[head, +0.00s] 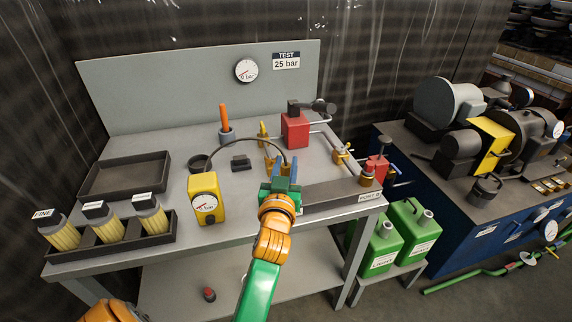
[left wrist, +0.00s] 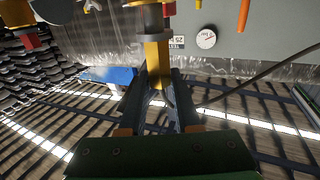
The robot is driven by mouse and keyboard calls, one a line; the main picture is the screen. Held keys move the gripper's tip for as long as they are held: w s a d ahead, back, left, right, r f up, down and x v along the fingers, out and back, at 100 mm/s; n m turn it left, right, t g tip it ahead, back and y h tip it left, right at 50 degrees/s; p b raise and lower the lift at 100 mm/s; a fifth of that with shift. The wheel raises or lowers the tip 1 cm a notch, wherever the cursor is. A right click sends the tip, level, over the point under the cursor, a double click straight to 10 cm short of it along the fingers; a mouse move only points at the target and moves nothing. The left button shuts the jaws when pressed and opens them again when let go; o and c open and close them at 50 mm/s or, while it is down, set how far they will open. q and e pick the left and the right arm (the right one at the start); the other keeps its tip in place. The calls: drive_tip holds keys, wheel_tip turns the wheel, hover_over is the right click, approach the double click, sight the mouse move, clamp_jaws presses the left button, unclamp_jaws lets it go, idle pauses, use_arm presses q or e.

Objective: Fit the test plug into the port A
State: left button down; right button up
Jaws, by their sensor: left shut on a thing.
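My left gripper (head: 281,172) is over the workbench, just left of the dark grey block at its front right. It is shut on a brass-coloured plug, taken to be the test plug, whose shaft stands out between the fingers in the left wrist view (left wrist: 157,62). A grey collar (left wrist: 150,20) is at the shaft's far end; I cannot tell whether it belongs to the plug. A black hose (head: 240,142) arcs from the yellow gauge unit (head: 206,198) to near this gripper. Port A cannot be made out. A plate reading "PORT" (head: 370,196) has an unclear last letter. My right gripper is not in view.
A red valve block (head: 295,130) and brass fittings (head: 343,153) stand behind and right of the gripper. An empty black tray (head: 123,178) and a filter rack (head: 121,244) are at left. Green cans (head: 404,230) stand low at right.

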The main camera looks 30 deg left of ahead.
use_arm(q)
drive_tip(key=shift+f+b, duration=0.6)
drive_tip(key=shift+f, duration=0.2)
drive_tip(key=c, duration=0.5)
unclamp_jaws()
drive_tip(key=shift+c, duration=0.2)
